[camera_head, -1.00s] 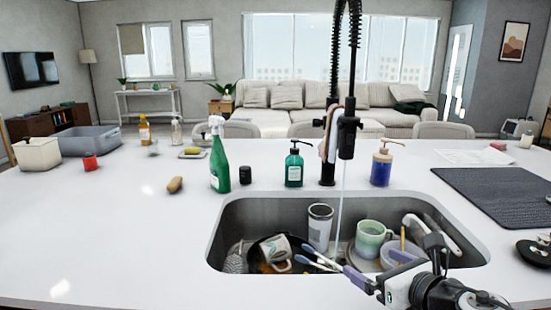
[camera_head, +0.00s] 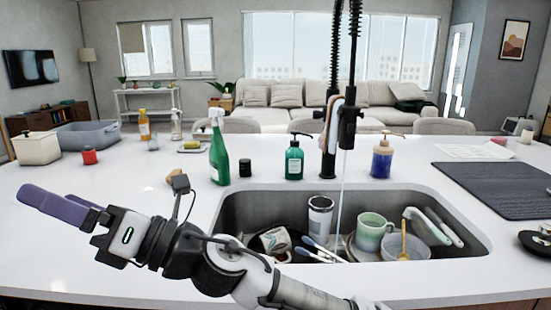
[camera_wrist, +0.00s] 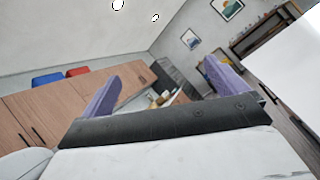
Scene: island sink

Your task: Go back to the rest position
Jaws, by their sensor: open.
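My gripper (camera_head: 62,207) is at the left in the head view, above the white counter and left of the sink. Its purple fingers point left. In the wrist view my gripper (camera_wrist: 165,85) shows its two purple fingers spread apart with nothing between them. My arm reaches in from the lower middle and crosses in front of the sink's left front corner.
The sink (camera_head: 235,207) holds a mug (camera_head: 273,241), a tumbler (camera_head: 319,215), a green cup (camera_head: 371,232) and other dishes, with water running from the black faucet (camera_head: 328,155). A green spray bottle (camera_head: 219,150) and soap bottles (camera_head: 294,160) stand behind it. A dark mat (camera_head: 500,188) lies right.

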